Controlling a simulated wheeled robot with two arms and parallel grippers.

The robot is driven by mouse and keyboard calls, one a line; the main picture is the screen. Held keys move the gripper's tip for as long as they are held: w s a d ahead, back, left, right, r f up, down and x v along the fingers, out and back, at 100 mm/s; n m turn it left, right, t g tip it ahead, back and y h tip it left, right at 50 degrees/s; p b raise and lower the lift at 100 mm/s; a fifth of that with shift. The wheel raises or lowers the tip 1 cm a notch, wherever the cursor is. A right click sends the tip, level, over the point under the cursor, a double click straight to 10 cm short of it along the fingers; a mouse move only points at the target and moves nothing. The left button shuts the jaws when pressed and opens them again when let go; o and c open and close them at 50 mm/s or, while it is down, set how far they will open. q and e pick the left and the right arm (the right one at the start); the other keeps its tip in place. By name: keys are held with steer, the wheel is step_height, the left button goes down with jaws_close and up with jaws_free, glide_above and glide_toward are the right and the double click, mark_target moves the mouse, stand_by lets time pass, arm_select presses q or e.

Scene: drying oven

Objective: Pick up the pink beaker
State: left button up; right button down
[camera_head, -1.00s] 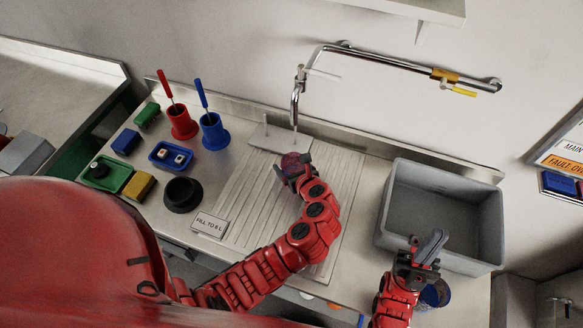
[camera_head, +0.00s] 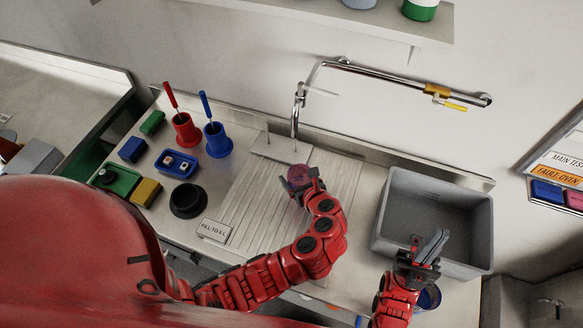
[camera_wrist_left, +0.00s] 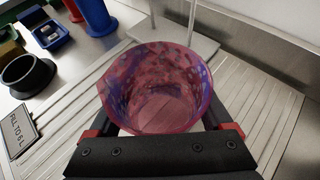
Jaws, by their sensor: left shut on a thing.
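The pink beaker (camera_head: 299,173) is see-through with a wide rim. It is over the ribbed drainboard, in front of the tap base. My left gripper (camera_head: 299,185) is shut on it, one finger on each side. In the left wrist view the beaker (camera_wrist_left: 158,85) fills the middle between the dark fingers, and the ribs show through its bottom. I cannot tell how far it is above the board. My right gripper (camera_head: 430,247) is at the front edge of the grey basin, its fingers seen almost side-on; nothing shows between them.
The grey basin (camera_head: 391,215) is empty on the right. A blue vessel (camera_head: 430,296) is beside my right wrist. The tap (camera_head: 297,115) rises behind the beaker. A black ring (camera_head: 187,201), a red holder (camera_head: 186,131) and a blue holder (camera_head: 217,143) stand left.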

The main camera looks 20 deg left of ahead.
arm_select(q)
steer(key=s+d, duration=0.2)
steer(key=s+d+p, duration=0.1)
steer(key=s+d, duration=0.1)
steer(key=s+d+r, duration=0.1)
steer(key=s+d, duration=0.1)
steer(key=shift+s+d, duration=0.1)
steer(key=shift+s, duration=0.25)
steer(key=shift+s+d+r+p, duration=0.2)
steer(key=shift+s+d+p, duration=0.1)
steer(key=shift+p, duration=0.25)
steer(key=shift+s+d+p, duration=0.45)
steer(key=shift+s+p, duration=0.1)
steer(key=shift+p, duration=0.05)
steer(key=shift+d+r+p, duration=0.1)
steer(key=shift+r+p, duration=0.05)
steer(key=shift+p, duration=0.15)
steer(key=r+p, duration=0.2)
steer(key=p, duration=0.1)
steer(key=r+p, duration=0.1)
steer(key=shift+s+d+r, duration=0.1)
steer(key=shift+s+r, duration=0.15)
